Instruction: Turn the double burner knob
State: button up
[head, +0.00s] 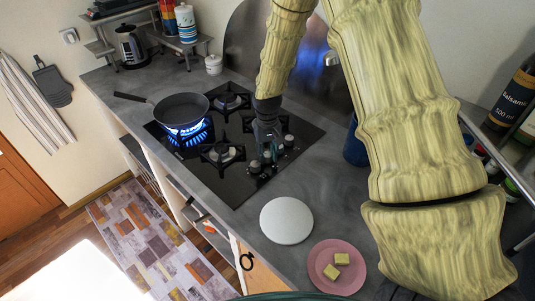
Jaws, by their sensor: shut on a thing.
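The black glass hob (235,190) is set in the grey counter. A row of control knobs (254,168) stands along its right part, near the front right corner. My gripper (270,158) points down over this row and is shut on one of the knobs. The fingers cover the held knob, so I cannot tell which one it is or how far it is turned. The burner at the left of the hob burns with a blue flame (187,131) under a dark frying pan (181,108). The other burners show no flame.
A white round board (286,221) and a pink plate (322,262) with two yellowish cubes lie on the counter right of the hob. The pan handle (130,97) sticks out to the left. A dark blue container (354,148) stands beside my arm. Bottles (508,105) stand at the right edge.

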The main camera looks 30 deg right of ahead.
aim_at(268, 154)
jog(key=n, duration=0.5)
jog(key=shift+n, duration=0.3)
jog(key=n, duration=0.5)
jog(key=shift+n, duration=0.3)
jog(key=o, duration=1)
jog(key=shift+o, duration=0.2)
jog(key=shift+r, duration=4)
